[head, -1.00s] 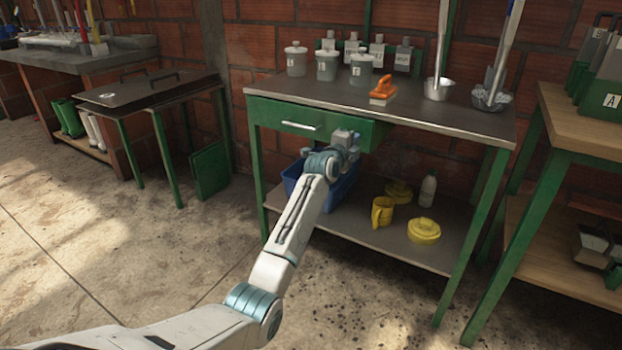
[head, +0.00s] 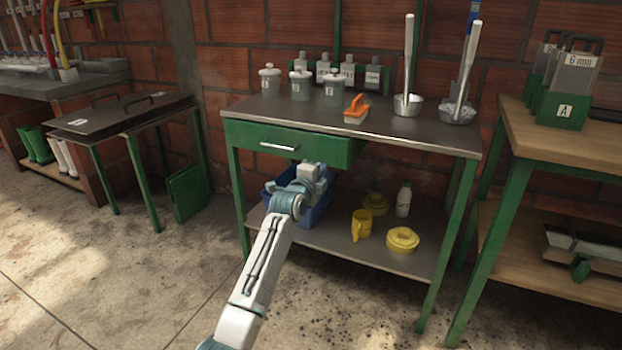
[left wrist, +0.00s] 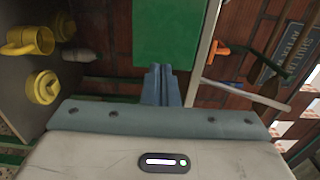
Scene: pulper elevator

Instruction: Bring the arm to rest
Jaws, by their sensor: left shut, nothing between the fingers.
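My left arm comes up from the bottom of the head view, and its gripper (head: 314,168) is in front of the green-framed table, just below the level of its drawer (head: 280,144). In the left wrist view my left gripper's fingers (left wrist: 160,82) are together, with nothing between them. A green panel (left wrist: 168,32) lies just beyond the fingertips there. From these views I cannot tell whether the gripper touches the table. The drawer front stands out a little from the tabletop. My right gripper is not in view.
Behind my gripper on the lower shelf (head: 345,250) are a blue bin (head: 318,210), a yellow jug (head: 361,225), yellow lids and a white bottle (head: 403,199). An orange-handled brush (head: 356,108) lies on the tabletop. The floor in front is clear.

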